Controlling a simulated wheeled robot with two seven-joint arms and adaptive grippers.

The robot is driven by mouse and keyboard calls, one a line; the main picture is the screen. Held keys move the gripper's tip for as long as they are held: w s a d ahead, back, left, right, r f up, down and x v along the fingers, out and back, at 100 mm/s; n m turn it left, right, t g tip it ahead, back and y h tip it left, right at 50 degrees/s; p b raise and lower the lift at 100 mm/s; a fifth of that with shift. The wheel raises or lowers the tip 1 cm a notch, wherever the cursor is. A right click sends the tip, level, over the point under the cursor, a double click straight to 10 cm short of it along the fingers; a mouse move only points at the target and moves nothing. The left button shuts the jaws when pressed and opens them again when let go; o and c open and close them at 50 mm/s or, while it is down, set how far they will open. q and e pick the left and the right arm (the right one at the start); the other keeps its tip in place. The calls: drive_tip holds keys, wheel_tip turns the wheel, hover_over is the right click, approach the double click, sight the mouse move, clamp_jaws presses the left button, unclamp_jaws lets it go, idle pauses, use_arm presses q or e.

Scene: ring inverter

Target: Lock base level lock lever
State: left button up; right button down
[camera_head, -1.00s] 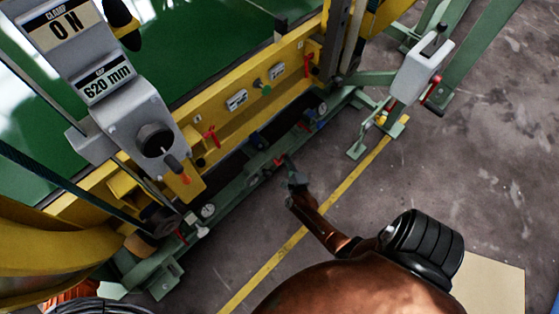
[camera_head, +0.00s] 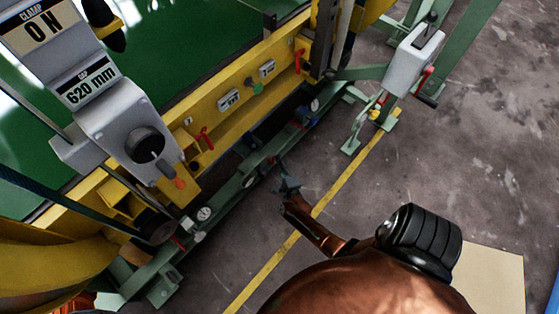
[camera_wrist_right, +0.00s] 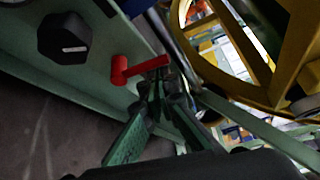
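A red lever (camera_wrist_right: 140,68) sticks out from the green base rail in the right wrist view. In the head view it is a small red spot (camera_head: 271,160) on the rail. My right gripper (camera_wrist_right: 157,84) has its fingertips close together, just below the lever's free end in the wrist view. I cannot tell whether they touch it. In the head view the right gripper (camera_head: 284,184) is beside the rail, slightly nearer to me than the lever, with a small gap. My left gripper is not in view.
The green base rail (camera_head: 226,192) carries round gauges (camera_head: 204,214) and other small fittings. A yellow beam (camera_head: 228,105) with red handles stands above it. A grey control box (camera_head: 128,125) is at upper left. A black hexagonal knob (camera_wrist_right: 64,38) is near the lever.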

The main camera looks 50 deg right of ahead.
drive_tip(key=shift+w+a, duration=0.1)
drive_tip(key=shift+a, duration=0.05)
drive_tip(key=s+d, duration=0.1)
drive_tip(key=d, duration=0.3)
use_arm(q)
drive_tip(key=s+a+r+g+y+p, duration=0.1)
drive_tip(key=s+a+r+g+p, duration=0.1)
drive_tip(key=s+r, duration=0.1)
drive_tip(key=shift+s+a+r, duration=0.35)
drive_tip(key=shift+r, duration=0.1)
use_arm(e)
drive_tip(key=f+v, duration=0.1)
drive_tip(key=v, duration=0.9)
drive_tip(key=shift+f, duration=0.15)
drive_tip(key=shift+s, duration=0.1)
